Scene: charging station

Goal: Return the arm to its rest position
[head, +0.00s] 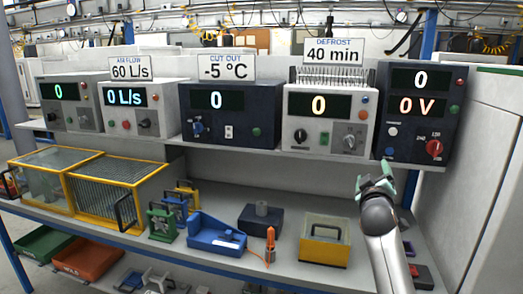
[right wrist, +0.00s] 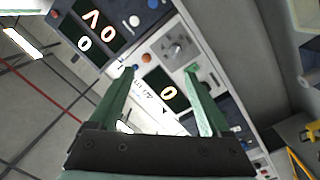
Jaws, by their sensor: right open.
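My right arm (head: 384,235) rises from the lower right in the head view. Its gripper (head: 373,174) is raised in front of the shelf edge, below the dark instrument with the 0 V display (head: 418,107). In the right wrist view the two green fingers (right wrist: 160,72) are spread apart with nothing held between them. Beyond them show the white instrument face (right wrist: 178,50) with a lit 0 and the tilted dark 0 V panel (right wrist: 92,27). My left gripper is not in either view.
Several instruments line the upper shelf (head: 270,152). On the bench below are yellow-framed cages (head: 112,187), a blue device (head: 213,235), an orange-handled tool (head: 270,244), a dark block (head: 261,218) and a yellow box (head: 325,240). A pale cabinet (head: 478,150) stands close on the right.

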